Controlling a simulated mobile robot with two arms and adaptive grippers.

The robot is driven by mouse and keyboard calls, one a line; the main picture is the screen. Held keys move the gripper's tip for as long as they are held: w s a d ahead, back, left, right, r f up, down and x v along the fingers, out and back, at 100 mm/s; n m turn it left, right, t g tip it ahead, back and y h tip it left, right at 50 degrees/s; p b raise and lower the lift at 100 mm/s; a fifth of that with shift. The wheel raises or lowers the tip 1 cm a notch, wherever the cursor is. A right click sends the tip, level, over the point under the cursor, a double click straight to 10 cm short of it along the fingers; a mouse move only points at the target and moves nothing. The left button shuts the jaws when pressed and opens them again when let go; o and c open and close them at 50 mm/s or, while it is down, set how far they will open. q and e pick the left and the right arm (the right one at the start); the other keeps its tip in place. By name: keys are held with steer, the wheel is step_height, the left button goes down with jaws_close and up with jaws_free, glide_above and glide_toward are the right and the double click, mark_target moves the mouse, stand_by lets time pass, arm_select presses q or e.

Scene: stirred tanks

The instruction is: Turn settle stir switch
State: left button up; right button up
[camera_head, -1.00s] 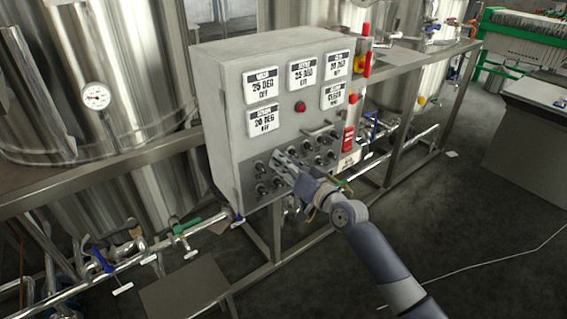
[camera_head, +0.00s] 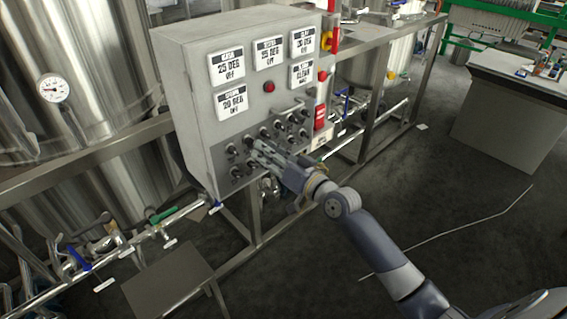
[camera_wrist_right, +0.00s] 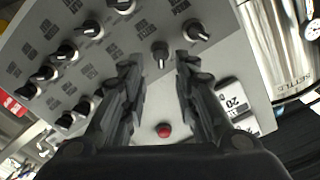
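The grey control box (camera_head: 185,90) shows left of centre in the head view, with rows of black switches on its lower front. My right gripper (camera_head: 255,148) is at these switches. In the right wrist view my right gripper (camera_wrist_right: 158,66) is open, its two dark fingers spread. A black switch knob (camera_wrist_right: 160,50) shows between the fingertips; I cannot tell whether they touch it. Another knob (camera_wrist_right: 196,31) is beside the right finger. The small switch labels are too blurred to read, so I cannot tell which is the settle switch. My left gripper is not in view.
A steel tank (camera_head: 75,60) stands at left. Pipes with valves (camera_head: 165,214) run below. A grey cabinet (camera_head: 510,120) stands at right. The dark floor between is mostly clear.

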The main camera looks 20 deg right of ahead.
steer(key=v, duration=0.7)
stand_by(0.3)
